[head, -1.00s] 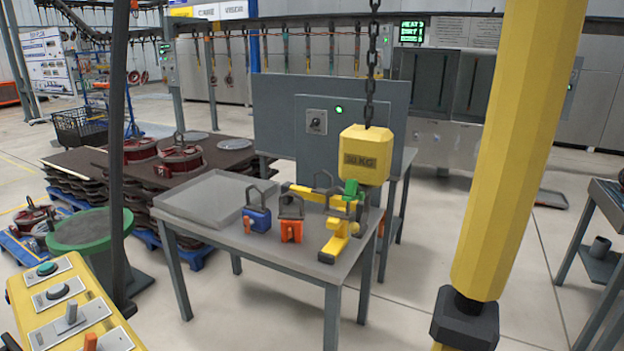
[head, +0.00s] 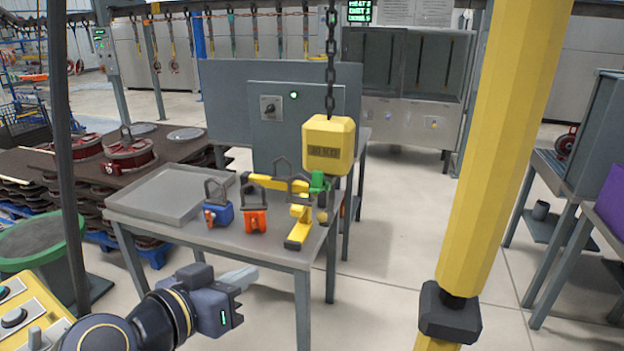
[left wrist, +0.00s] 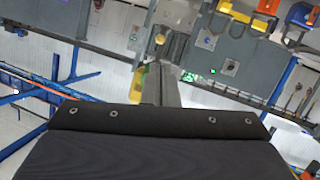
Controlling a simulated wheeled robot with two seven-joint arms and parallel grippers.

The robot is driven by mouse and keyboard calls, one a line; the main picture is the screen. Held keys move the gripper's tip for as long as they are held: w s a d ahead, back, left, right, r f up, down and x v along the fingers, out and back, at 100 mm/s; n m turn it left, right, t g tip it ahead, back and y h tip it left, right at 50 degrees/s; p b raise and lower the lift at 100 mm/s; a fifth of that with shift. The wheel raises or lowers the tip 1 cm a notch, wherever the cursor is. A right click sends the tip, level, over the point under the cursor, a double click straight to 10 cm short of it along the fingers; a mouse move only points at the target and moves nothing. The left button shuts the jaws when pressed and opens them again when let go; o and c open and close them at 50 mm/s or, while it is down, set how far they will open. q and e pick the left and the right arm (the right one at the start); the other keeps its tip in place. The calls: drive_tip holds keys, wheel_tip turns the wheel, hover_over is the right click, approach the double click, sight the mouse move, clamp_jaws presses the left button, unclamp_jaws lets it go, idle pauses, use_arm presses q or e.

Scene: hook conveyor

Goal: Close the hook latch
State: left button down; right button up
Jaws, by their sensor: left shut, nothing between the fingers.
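A yellow block (head: 327,146) hangs from a dark chain (head: 331,75) at the table's back right corner. On the table (head: 262,250) stand a blue latch piece (head: 218,213) and an orange one (head: 255,221), each with a dark loop. To their right is a yellow bracket (head: 298,232) with a green part (head: 318,183) and a dark loop. I cannot tell which piece is the hook latch. My left gripper (head: 245,277) is shut and empty, in front of the table and apart from these pieces. My right gripper is out of view.
A thick yellow post (head: 503,150) stands at the right. A grey tray (head: 170,195) lies on the table's left. A yellow control box (head: 30,310) is at the lower left, near a dark pole (head: 62,150). Floor is free right of the table.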

use_arm(q)
drive_tip(key=w+d+r+t+y+p, duration=0.1)
drive_tip(key=w+d+r+t, duration=0.3)
drive_tip(key=r, duration=0.6)
drive_tip(key=w+d+y, duration=0.1)
drive_tip(key=w+d, duration=0.1)
drive_tip(key=d, duration=0.1)
drive_tip(key=shift+w+d+r+t, duration=0.2)
drive_tip(key=shift+d+r+t, duration=0.15)
drive_tip(key=shift+t, duration=0.05)
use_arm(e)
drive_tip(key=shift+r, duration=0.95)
